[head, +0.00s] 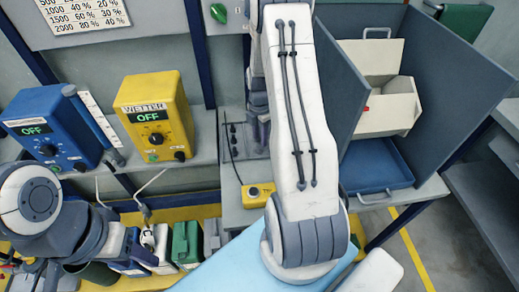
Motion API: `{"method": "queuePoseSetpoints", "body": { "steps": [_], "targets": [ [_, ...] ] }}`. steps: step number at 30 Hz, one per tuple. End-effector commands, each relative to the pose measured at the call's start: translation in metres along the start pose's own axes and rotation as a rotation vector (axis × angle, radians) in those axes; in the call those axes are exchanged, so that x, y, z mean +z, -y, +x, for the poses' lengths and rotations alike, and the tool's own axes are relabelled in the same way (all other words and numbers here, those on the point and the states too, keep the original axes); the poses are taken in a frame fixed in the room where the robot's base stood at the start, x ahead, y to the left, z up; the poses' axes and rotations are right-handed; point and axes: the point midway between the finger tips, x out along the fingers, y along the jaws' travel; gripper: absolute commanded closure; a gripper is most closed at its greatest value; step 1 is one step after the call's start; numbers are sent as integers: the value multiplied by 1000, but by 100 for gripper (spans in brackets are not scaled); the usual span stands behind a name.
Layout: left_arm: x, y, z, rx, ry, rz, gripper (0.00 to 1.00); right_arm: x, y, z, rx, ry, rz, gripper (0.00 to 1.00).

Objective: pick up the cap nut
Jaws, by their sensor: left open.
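I cannot make out a cap nut in the head view. A small red thing (367,108) shows at the edge of the cream bin (388,118); it is too small to name. My left gripper (137,246) is at the lower left, at the end of the arm from the left edge. It is open, over the yellow shelf area, and I see nothing between its fingers. My right arm (301,110) rises through the middle of the picture and hides part of the bench. Its gripper does not show.
A blue control box (48,125) and a yellow one (155,115), both reading OFF, stand on the grey shelf. Green and blue canisters (186,243) stand below. Grey panels flank the cream bin and a blue tray (375,165). A yellow pendant (258,195) lies near my right arm.

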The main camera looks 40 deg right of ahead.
Motion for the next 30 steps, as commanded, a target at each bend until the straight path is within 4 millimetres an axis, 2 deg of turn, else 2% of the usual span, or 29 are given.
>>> {"method": "queuePoseSetpoints", "body": {
  "steps": [10,19,20,22,23,30],
  "targets": [
    [-1,-1,-12,0,0,0,50,-5,-1,45,-3,-2,0,60],
    [-1,-1,-12,0,0,0,50,-5,-2,51,0,0,1,60],
    [-1,-1,-12,0,0,0,50,-5,-2,51,0,0,1,68],
    [-1,-1,-12,0,0,0,50,-5,-2,51,0,0,1,94],
    [-1,-1,-12,0,0,0,50,-5,-2,51,0,0,1,100],
    [-1,-1,-12,0,0,0,50,-5,-2,50,0,0,1,100]
  ]
}}
